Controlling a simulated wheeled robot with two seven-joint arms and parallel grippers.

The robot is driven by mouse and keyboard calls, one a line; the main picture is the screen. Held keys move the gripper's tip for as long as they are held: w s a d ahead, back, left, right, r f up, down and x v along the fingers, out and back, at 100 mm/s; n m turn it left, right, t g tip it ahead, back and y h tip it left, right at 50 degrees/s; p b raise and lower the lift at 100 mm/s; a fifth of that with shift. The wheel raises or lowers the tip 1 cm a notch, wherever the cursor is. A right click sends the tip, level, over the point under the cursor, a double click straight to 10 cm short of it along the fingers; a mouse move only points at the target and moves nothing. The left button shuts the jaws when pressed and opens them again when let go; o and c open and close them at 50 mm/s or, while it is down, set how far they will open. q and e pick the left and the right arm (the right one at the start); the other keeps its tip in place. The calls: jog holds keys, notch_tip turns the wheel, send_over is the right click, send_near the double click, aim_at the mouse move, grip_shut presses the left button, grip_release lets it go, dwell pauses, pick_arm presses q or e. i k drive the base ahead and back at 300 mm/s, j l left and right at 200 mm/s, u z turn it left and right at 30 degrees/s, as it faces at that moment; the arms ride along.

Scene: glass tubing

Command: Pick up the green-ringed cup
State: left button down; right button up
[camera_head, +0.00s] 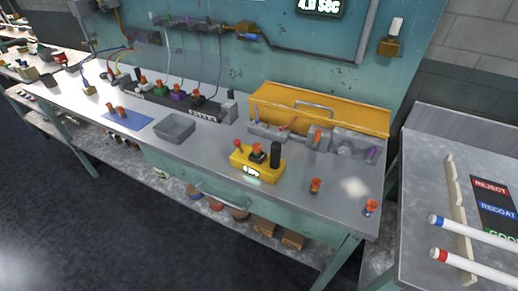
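Small orange-topped cups stand at several places on the long steel bench (215,150), and at this size I cannot tell for sure which one has a green ring. One orange-topped piece with green around it (160,88) sits in the dark rack at the back of the bench. One cup (315,186) stands alone near the front right, with a yellowish lower part. Another cup (370,207) at the right front corner shows blue. Two more stand on the blue mat (128,119) at the left. Neither of my grippers is in view.
A yellow device (243,161) with a black post stands mid-bench. A grey tray (175,128) lies left of it. A yellow toolbox (320,107) is behind. At right, another table (425,180) holds white tubes (478,232) on a wooden rack. The bench front between tray and device is clear.

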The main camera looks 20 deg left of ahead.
aim_at(257, 151)
jog(key=j+z, duration=0.45)
jog(key=j, duration=0.35)
jog(key=j+z, duration=0.45)
jog(key=j, duration=0.35)
